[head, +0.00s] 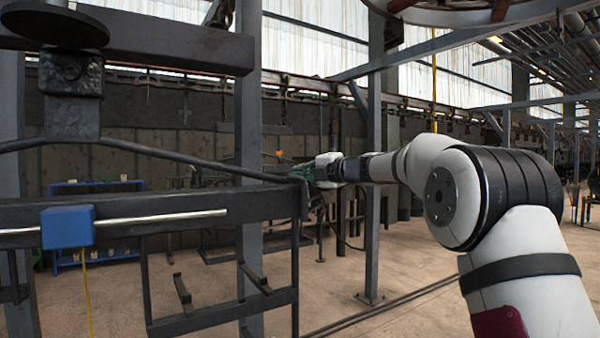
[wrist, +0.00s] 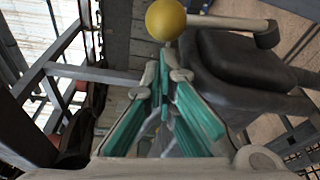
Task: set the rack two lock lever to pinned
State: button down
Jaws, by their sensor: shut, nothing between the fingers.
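In the wrist view, a lever with a yellow ball knob (wrist: 166,20) and a pale rod (wrist: 225,21) lies across the top of the picture. The rod runs right to a round hub beside a dark block (wrist: 240,75). No marking shows which rack it belongs to or which setting it has. My gripper (wrist: 165,72), with green-sided fingers, is shut and empty. Its tips are just below the knob in the picture; I cannot tell whether they touch. In the head view my gripper (head: 303,172) is at the right end of the dark rack frame (head: 150,218); the lever is not discernible there.
A blue block (head: 68,227) sits on a silver rod (head: 160,219) at the left, with a yellow cord below it. A steel post (head: 249,130) stands behind the frame. A blue shelf (head: 97,187) is farther back. Open floor (head: 390,310) lies at lower centre.

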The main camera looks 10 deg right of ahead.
jog(key=shift+w+d+r+m, duration=0.15)
jog(key=shift+d+r+m, duration=0.1)
jog(key=shift+d+m, duration=0.3)
jog(key=w+d+m+t, duration=0.2)
jog(key=d+m, duration=0.5)
jog(key=m, duration=0.2)
jog(key=shift+w+d+m+b, duration=0.2)
jog(key=shift+m+b, duration=0.1)
jog(key=shift+m, duration=0.05)
jog(key=shift+r, duration=0.1)
dwell(0.3)
dwell(0.4)
